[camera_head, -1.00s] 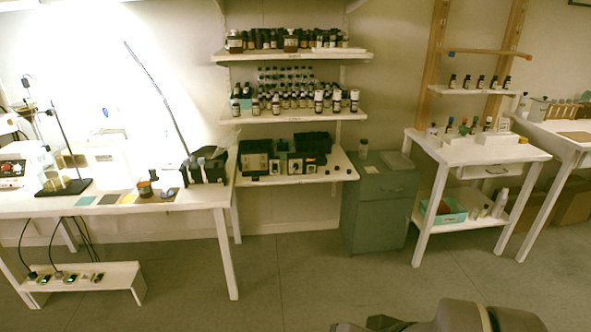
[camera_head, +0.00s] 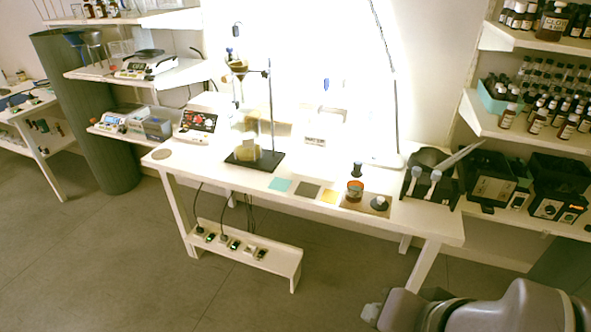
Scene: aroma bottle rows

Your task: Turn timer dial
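Two devices have knobs or controls, and I cannot tell which one is the timer. A small black box with round knobs and a lit orange display (camera_head: 557,208) stands on the low shelf at the right. A white device with a dark and red panel (camera_head: 197,124) stands at the back left of the white table. No dial markings can be read at this size. My arm shows at the bottom right, with my gripper (camera_head: 373,312) at its left end, in front of the table and apart from everything. Its fingers are too unclear to tell open from shut.
The white table (camera_head: 318,215) holds a stand with glassware (camera_head: 270,110), coloured squares, an amber jar (camera_head: 355,190) and a black holder (camera_head: 432,177). A low bench with power sockets (camera_head: 275,262) stands beneath. Bottle shelves are at the right. The floor (camera_head: 130,265) in front is clear.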

